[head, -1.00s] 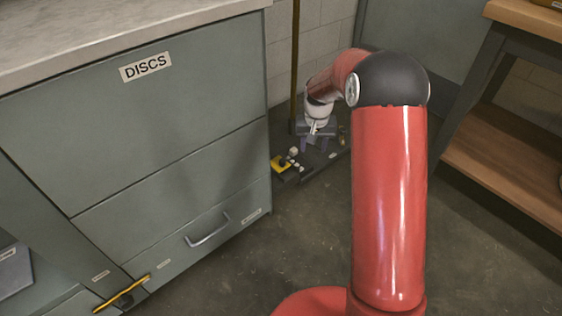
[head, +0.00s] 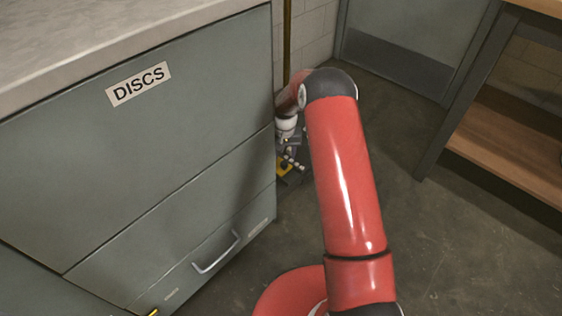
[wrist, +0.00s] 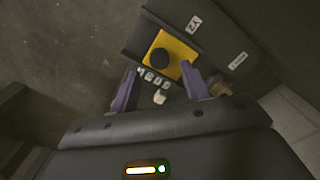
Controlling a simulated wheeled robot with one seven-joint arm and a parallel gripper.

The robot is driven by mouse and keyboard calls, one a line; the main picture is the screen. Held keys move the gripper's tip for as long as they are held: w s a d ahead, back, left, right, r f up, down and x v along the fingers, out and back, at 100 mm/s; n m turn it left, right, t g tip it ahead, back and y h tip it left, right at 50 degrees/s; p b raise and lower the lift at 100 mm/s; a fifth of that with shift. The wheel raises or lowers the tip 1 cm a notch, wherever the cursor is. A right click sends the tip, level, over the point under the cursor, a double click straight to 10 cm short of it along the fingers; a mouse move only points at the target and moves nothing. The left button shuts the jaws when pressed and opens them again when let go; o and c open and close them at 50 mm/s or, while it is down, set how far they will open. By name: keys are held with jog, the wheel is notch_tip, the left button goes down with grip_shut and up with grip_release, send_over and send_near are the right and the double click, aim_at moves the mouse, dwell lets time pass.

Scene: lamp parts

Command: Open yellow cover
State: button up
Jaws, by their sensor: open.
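The yellow cover (wrist: 181,48) shows in the wrist view as a square yellow piece with a dark round disc or opening at its middle. It sits on a dark base (wrist: 210,35). In the head view only a small yellow part (head: 284,168) shows beside the cabinet's far corner. My gripper (wrist: 159,70) is open, its two purple fingers spread apart. In the wrist view the yellow cover lies beyond and between the fingertips. In the head view my gripper (head: 288,148) is partly hidden by the cabinet.
Several small pale lettered pieces (wrist: 152,77) lie near the yellow cover. The grey cabinet (head: 150,170) marked DISCS stands close on the left. A wooden shelf bench (head: 510,145) stands at right.

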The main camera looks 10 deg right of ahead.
aim_at(285, 163)
notch_tip(285, 163, down, 6)
jog(key=shift+r, duration=0.15)
grip_shut()
dwell(0.4)
